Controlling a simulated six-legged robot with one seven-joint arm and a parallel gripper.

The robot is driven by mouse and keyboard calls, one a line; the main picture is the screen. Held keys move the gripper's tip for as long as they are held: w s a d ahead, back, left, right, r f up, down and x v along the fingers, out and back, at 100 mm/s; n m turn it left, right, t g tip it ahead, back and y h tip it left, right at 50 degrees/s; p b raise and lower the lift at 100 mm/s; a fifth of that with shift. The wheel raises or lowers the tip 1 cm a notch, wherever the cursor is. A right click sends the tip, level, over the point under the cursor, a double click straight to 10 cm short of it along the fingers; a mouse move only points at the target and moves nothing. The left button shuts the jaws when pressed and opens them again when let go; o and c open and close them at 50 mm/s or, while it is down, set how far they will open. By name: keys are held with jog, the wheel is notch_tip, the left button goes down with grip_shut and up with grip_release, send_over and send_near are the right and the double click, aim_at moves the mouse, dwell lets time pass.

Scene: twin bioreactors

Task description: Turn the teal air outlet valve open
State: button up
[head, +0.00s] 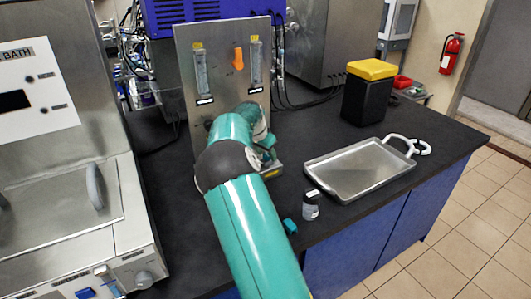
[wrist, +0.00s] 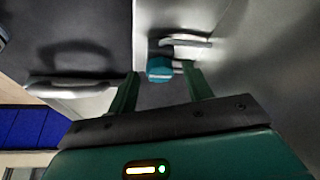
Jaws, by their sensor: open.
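The teal valve knob (wrist: 160,68) shows in the wrist view, with a pale band across it, close to a grey bar-shaped fitting. My gripper (wrist: 160,74) is open, with one green finger on each side of the knob. The knob appears between or just beyond the fingertips; I cannot tell whether they touch it. In the head view my arm covers the lower part of the steel panel (head: 222,85), and my gripper (head: 266,150) is partly hidden there. The knob cannot be made out clearly in that view.
The panel carries two flow meters and an orange knob (head: 238,58). A small bottle (head: 311,206) and a metal tray (head: 314,177) stand to the right on the dark counter. A yellow-lidded black bin (head: 366,100) stands behind. A steel bath (head: 60,205) is at left.

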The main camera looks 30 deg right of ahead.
jog(key=c, duration=1)
jog(key=shift+o, duration=0.2)
jog(key=shift+n, duration=0.4)
jog(key=n, duration=0.1)
jog(key=n+t, duration=0.1)
jog(key=n+y, duration=0.1)
jog(key=shift+s+d, duration=0.2)
jog(key=shift+s, duration=0.05)
jog(key=n, duration=0.2)
jog(key=n+t+y, duration=0.1)
jog(key=n, duration=0.2)
jog(key=shift+s+d+t, duration=0.1)
jog(key=shift+d+t, duration=0.05)
jog(key=shift+t, duration=0.15)
jog(key=n+y, duration=0.1)
jog(key=n, duration=0.1)
jog(key=n+y, duration=0.1)
jog(key=n, duration=0.1)
jog(key=shift+d+n+t, duration=0.2)
jog(key=shift+n+t, duration=0.1)
jog(key=n+y, duration=0.1)
jog(key=n, duration=0.3)
jog(key=shift+d+n+y, duration=0.1)
jog(key=shift+n+y, duration=0.2)
jog(key=shift+y, duration=0.1)
